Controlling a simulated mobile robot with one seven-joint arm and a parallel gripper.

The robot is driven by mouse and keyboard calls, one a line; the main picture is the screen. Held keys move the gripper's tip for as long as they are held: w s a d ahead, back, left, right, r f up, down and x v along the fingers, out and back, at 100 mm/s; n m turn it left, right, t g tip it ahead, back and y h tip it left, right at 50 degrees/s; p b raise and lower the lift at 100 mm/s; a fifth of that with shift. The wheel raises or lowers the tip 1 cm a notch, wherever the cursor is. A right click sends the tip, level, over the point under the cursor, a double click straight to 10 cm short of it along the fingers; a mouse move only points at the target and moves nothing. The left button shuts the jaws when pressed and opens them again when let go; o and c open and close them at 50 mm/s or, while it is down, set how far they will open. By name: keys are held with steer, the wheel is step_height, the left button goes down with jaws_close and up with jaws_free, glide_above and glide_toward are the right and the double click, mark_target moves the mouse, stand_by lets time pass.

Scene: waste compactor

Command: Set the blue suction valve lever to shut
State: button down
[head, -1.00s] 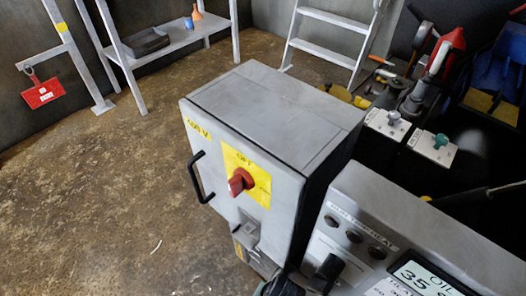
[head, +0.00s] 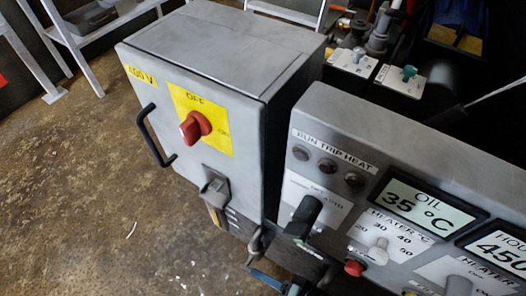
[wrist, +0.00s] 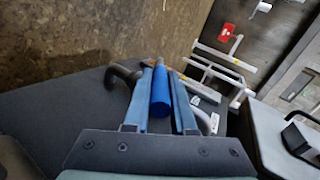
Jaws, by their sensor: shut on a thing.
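The blue lever (wrist: 160,100) shows in the wrist view as a plain blue cylinder. My gripper (wrist: 163,72) is shut on it, with one slim grey-blue finger along each side. The lever's far end and its valve body cannot be made out clearly. In the head view, dark and blue parts show at the bottom edge, below the control panel, but I cannot tell which of them is the lever.
A grey cabinet (head: 200,50) with a red rotary switch (head: 196,127) and black handle stands at the left. The control panel (head: 330,125) with an oil display (head: 425,205) is at the right. Open floor (head: 70,190) lies left of the cabinet.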

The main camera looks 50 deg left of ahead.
steer(key=shift+d+f+y+b, duration=0.15)
steer(key=shift+f+y+b, duration=0.35)
steer(key=shift+b, duration=0.2)
steer(key=shift+r, duration=0.1)
steer(key=c, duration=0.8)
jaws_free()
steer(key=shift+o, duration=0.2)
steer(key=shift+d, duration=0.1)
steer(key=p+v, duration=0.1)
steer(key=v, duration=0.5)
steer(key=p+v, duration=0.1)
steer(key=v, duration=0.5)
steer(key=shift+w+d+p, duration=0.3)
steer(key=shift+p, duration=0.1)
steer(key=shift+d, duration=0.1)
